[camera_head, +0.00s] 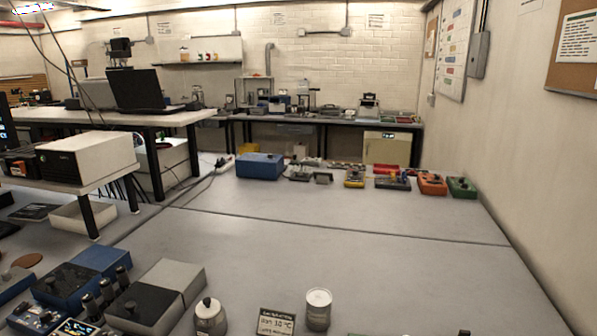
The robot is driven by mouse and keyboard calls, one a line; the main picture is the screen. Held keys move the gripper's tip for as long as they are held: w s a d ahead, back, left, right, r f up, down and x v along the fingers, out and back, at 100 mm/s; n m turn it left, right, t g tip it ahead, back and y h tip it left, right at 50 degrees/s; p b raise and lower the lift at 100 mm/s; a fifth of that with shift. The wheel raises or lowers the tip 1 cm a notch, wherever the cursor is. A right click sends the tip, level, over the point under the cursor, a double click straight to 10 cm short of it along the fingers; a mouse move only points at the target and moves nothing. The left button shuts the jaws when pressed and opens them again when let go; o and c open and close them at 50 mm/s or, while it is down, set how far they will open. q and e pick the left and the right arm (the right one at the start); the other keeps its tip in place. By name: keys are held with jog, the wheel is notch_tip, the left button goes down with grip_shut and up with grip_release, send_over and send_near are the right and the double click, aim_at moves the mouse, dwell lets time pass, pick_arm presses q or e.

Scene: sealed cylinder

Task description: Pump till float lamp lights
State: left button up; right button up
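A grey cylinder (318,312) with a pale round top stands upright on the grey bench at the bottom centre. To its left is a squat pale metal vessel (208,319) with a dark knob on top; its lower part is cut off by the frame edge. I cannot tell which of these is the pump, and no float or lit lamp can be made out on either. A small dark sign (275,322) with pale lettering stands between them. Neither of my grippers shows in the head view.
Dark and grey boxes (145,303) and blue devices (97,262) crowd the bottom left. A green edge and a small dark tip show at the bottom right. The bench middle (330,255) is clear. A blue box (260,166) and several coloured instruments (431,183) stand farther back.

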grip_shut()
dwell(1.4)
